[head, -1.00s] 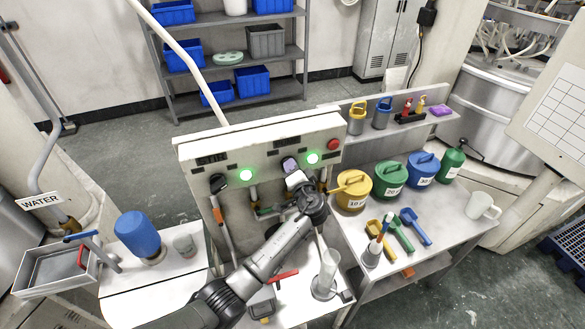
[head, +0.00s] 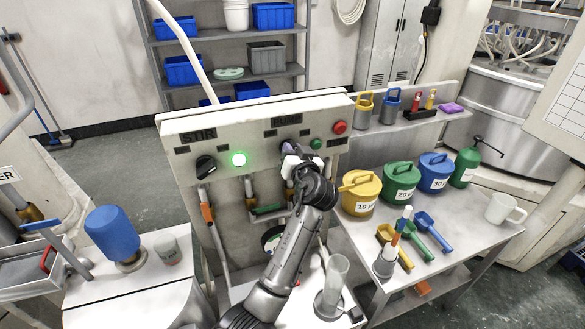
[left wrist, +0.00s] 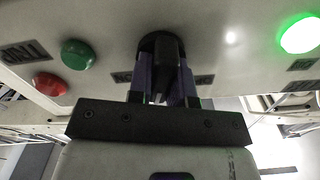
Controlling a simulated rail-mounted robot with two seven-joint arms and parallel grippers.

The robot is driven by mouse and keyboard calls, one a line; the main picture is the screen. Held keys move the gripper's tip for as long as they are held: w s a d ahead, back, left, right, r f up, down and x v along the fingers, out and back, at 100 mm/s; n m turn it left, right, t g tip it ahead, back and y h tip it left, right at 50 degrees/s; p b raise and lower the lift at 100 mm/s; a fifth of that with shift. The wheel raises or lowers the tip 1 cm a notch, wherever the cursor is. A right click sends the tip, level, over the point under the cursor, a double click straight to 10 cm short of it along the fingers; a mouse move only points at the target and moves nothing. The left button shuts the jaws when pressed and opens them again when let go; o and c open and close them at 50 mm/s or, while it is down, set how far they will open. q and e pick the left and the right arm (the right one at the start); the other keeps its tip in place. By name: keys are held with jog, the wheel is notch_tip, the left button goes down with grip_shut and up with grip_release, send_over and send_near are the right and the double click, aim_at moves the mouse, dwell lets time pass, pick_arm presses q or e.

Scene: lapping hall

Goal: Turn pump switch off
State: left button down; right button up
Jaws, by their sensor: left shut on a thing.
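The control panel (head: 258,128) has a STIR side and a second labelled side to its right, whose label I cannot read clearly. The right side's switch is a black knob (left wrist: 163,48), seen in the left wrist view and mostly hidden by my gripper in the head view. My left gripper (head: 290,150) is shut on this knob, a purple finger on each side (left wrist: 162,85). The green lamp beside it (head: 316,144) is dark, also in the left wrist view (left wrist: 78,55). The STIR knob (head: 205,166) is tilted and its green lamp (head: 239,159) is lit. My right gripper is not in view.
A red button (head: 340,127) sits at the panel's right end. Yellow (head: 358,206), green (head: 400,194) and blue (head: 434,180) lidded pots stand on the right bench, with scoops in front. A clear cylinder (head: 333,280) stands below the panel, right of my arm.

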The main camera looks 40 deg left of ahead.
pick_arm(q)
jog(key=n+b, duration=0.2)
jog(key=shift+f+b, duration=0.2)
jog(key=shift+b, duration=0.2)
jog(key=shift+r+n+b, duration=0.2)
jog(key=shift+n+b, duration=0.6)
jog(key=shift+b, duration=0.1)
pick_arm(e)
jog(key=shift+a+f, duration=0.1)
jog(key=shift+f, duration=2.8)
pick_arm(q)
jog(key=shift+r, duration=0.1)
jog(key=c, duration=1)
grip_release()
jog(key=shift+c, duration=0.2)
jog(key=shift+s, duration=0.1)
jog(key=v, duration=1.3)
jog(key=shift+d+b, duration=0.3)
jog(key=shift+d, duration=0.05)
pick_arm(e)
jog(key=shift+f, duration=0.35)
